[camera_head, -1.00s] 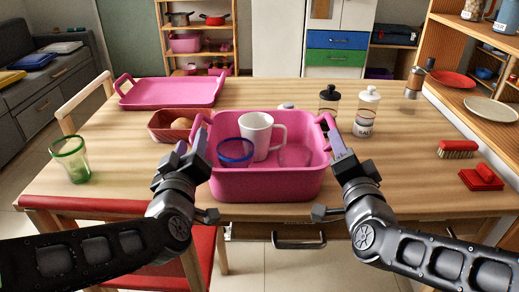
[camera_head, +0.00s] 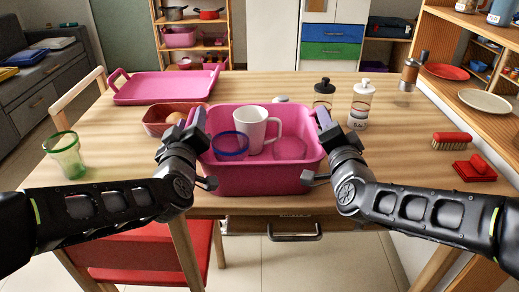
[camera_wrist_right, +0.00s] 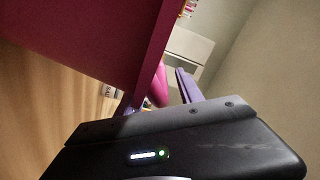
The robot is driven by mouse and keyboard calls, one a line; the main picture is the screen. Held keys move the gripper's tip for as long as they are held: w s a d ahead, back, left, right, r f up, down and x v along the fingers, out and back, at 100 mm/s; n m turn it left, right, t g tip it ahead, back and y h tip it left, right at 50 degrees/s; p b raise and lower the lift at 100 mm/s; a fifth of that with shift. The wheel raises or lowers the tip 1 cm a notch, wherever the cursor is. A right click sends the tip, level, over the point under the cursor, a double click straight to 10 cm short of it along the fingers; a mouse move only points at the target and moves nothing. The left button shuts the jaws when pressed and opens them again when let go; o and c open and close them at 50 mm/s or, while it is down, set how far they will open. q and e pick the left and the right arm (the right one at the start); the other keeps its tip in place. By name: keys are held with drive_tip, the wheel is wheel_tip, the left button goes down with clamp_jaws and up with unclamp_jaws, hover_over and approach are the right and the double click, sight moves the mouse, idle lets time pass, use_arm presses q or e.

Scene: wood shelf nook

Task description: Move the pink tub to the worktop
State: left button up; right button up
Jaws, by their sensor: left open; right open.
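The pink tub (camera_head: 262,181) stands upright on the wooden table near its front edge. It holds a white mug (camera_head: 251,128), a blue-rimmed glass (camera_head: 230,147) and a clear glass (camera_head: 290,150). My left gripper (camera_head: 198,131) is open at the tub's left handle, which it mostly hides. My right gripper (camera_head: 323,119) is open at the right handle. In the right wrist view, the pink handle (camera_wrist_right: 160,86) shows between the two spread fingers, beside the tub's dark pink wall (camera_wrist_right: 100,35). I cannot tell whether the fingers touch it.
A red chair (camera_head: 150,258) stands in front at left.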

use_arm(q)
drive_tip(key=shift+w, duration=0.45)
use_arm(e)
drive_tip(key=shift+w, duration=0.5)
use_arm(q)
clamp_jaws()
use_arm(e)
clamp_jaws()
idle(0.3)
use_arm(q)
drive_tip(key=shift+r, duration=0.25)
use_arm(e)
drive_tip(key=shift+r, duration=0.25)
